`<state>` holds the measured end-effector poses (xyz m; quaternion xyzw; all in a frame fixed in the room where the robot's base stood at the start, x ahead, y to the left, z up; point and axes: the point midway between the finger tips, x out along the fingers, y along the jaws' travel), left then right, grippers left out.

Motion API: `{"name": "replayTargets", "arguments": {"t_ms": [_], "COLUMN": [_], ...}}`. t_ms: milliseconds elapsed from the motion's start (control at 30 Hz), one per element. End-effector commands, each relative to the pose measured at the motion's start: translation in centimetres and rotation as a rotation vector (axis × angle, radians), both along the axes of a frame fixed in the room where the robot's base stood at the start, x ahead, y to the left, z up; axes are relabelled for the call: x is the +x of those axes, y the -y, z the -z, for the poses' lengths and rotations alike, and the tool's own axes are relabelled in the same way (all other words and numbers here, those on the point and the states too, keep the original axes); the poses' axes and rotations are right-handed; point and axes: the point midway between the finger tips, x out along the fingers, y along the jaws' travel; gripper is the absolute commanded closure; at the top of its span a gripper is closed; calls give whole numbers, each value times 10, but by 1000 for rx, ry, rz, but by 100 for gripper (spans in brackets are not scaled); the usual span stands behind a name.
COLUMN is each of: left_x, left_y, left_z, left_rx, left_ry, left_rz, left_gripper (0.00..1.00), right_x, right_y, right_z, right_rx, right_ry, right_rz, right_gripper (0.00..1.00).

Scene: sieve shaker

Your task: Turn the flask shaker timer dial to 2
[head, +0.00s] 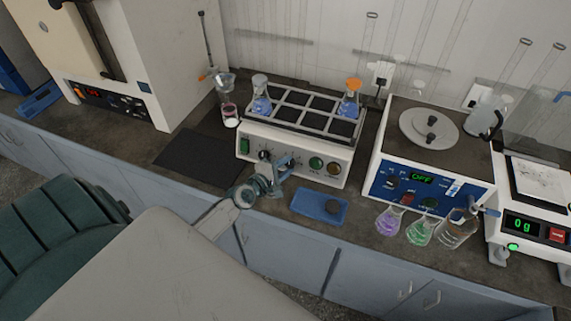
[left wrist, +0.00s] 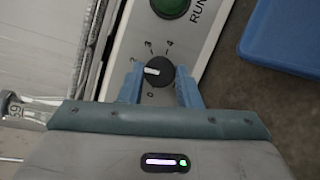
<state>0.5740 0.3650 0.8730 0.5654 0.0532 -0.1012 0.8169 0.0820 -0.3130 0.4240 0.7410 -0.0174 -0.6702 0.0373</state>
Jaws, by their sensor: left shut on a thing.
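The flask shaker (head: 290,150) is a white box with a rack of flasks on top and knobs and lamps on its front. My left gripper (head: 281,171) is at this front panel and covers the dial in the head view. In the left wrist view the timer dial (left wrist: 160,72) is a black knob with a white pointer mark. The mark points left, close to the 2; a 0 and a 4 also show around it. My left gripper (left wrist: 160,92) is shut on the dial, one blue finger on each side. My right gripper is not in view.
A green RUN lamp (left wrist: 170,7) sits beside the dial. A blue tray (head: 319,207) lies in front of the shaker. A dark mat (head: 200,158) lies to the left.

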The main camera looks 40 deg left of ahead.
Motion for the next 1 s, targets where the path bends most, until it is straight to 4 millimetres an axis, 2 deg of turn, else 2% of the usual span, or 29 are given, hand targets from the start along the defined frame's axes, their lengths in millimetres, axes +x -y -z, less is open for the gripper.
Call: {"name": "replayTargets", "arguments": {"t_ms": [300, 800, 833, 933, 1000], "left_x": [0, 0, 0, 0, 0], "left_y": [0, 0, 0, 0, 0], "left_z": [-1, 0, 0, 0, 0], "left_rx": [100, 115, 115, 115, 115], "left_ry": [-24, -28, -28, -28, -28], "left_rz": [38, 43, 43, 43, 43], "left_gripper": [93, 93, 68, 48, 48], "right_x": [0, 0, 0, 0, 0], "right_y": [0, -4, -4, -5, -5], "right_z": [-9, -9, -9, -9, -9], "right_rx": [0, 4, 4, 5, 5], "right_ry": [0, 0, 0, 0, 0], "right_rz": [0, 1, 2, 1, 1], "right_gripper": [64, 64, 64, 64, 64]}}
